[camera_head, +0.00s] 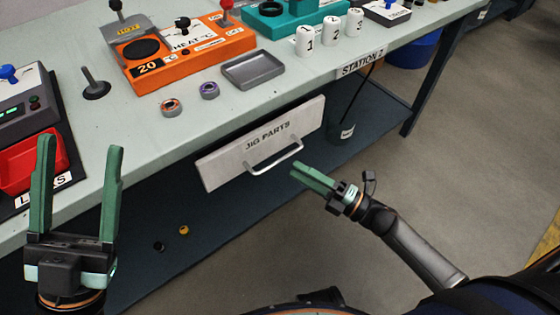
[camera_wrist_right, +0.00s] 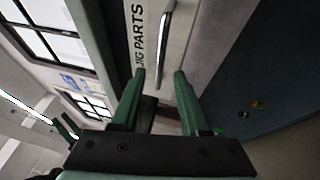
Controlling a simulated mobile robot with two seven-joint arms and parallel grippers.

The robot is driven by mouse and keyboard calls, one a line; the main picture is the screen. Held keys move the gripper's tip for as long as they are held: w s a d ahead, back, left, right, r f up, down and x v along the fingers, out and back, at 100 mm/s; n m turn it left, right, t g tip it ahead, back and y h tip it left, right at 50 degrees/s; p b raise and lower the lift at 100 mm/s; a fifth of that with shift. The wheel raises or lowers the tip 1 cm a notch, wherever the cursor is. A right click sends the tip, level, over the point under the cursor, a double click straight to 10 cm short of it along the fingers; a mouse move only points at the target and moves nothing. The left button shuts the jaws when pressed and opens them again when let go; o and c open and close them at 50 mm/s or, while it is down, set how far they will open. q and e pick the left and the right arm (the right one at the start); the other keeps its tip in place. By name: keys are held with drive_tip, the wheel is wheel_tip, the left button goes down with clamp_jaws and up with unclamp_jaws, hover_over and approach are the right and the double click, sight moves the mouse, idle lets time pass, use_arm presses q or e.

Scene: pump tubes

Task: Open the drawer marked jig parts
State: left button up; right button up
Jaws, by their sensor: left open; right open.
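The drawer marked JIG PARTS (camera_head: 225,166) has a white front under the bench top and appears shut. Its silver bar handle (camera_head: 275,159) runs along the front below the label. In the right wrist view the handle (camera_wrist_right: 165,45) and drawer front (camera_wrist_right: 185,40) lie ahead of the fingers. My right gripper (camera_head: 312,178) is just right of the handle, apart from it, open and empty. Its two green fingers also show in the right wrist view (camera_wrist_right: 160,95). My left gripper (camera_head: 80,155) is open and empty, over the front left of the bench.
The bench top (camera_head: 130,120) carries an orange heater unit (camera_head: 190,60), a grey tray (camera_head: 252,69), numbered white cups (camera_head: 331,35) and a red bin (camera_head: 30,160). A dark lower shelf (camera_head: 220,215) lies below the drawer. The floor at right is clear.

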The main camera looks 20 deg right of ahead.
sight(281, 160)
drive_tip(key=x, duration=0.6)
drive_tip(key=shift+b, duration=0.3)
drive_tip(key=shift+c, duration=0.3)
clamp_jaws()
idle(0.7)
